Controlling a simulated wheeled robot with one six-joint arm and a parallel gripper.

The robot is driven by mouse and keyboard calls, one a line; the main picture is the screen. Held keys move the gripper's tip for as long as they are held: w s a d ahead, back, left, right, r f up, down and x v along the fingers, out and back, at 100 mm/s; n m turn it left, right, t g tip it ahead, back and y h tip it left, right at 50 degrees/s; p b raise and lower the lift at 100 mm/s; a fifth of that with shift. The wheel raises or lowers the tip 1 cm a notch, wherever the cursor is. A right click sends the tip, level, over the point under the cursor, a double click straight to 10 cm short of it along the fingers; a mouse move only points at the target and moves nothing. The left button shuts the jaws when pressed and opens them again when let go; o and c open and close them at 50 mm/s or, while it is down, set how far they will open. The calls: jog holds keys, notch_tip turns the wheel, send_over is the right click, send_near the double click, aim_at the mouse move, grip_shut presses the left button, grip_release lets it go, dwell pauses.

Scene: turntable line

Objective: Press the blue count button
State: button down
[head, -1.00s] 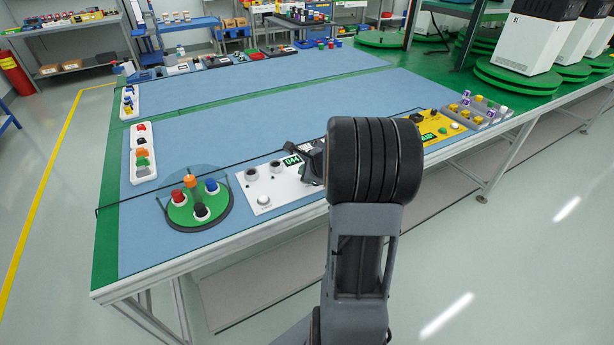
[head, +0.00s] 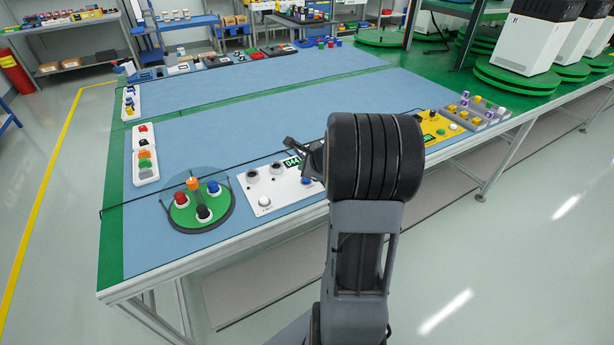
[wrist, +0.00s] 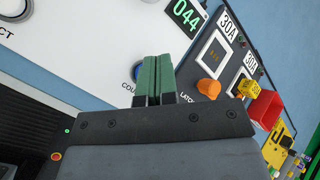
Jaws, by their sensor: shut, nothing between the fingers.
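The blue count button shows in the wrist view (wrist: 136,71) as a blue rim on a white panel, partly hidden behind my fingers, with a cut-off "COU" label beside it. In the head view the blue button (head: 306,181) shows at the panel's right part, just left of my arm. My gripper (wrist: 157,58) is shut and empty, its green fingertips together over the panel, beside and partly across the button. Whether they touch the panel cannot be told. In the head view my gripper (head: 294,147) is mostly hidden by my wrist. The green display (wrist: 187,15) reads 044.
A white button (head: 264,202) and two dark round parts are on the same panel. A turntable (head: 203,222) with coloured knobs stands to the left. A dark panel with an orange knob (wrist: 208,87) and a red switch (wrist: 266,109) lies close right of my fingers.

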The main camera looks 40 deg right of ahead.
jog(key=shift+r+p, duration=1.5)
jog(key=shift+r, duration=0.5)
jog(key=n, duration=0.1)
jog(key=s+a+f+n+g+y, duration=0.1)
jog(key=s+a+f+n, duration=0.1)
jog(key=n, duration=0.1)
jog(key=shift+s+a, duration=0.2)
jog(key=shift+a, duration=0.05)
jog(key=s+a+r+n+g+p, duration=0.2)
jog(key=s+a+r+n+p, duration=0.2)
jog(key=s+a+r+n, duration=0.3)
jog(key=s+a+r+n+g+h+p, duration=0.1)
jog(key=s+a+r+n+g+p, duration=0.1)
jog(key=s+a+r+n+p, duration=0.3)
jog(key=s+a+r+n, duration=0.3)
jog(key=a+n, duration=0.4)
jog(key=n, duration=0.3)
jog(key=shift+a+r+g+h, duration=0.3)
jog(key=shift+a+r, duration=0.1)
jog(key=shift+r, duration=0.4)
jog(key=shift+s, duration=0.1)
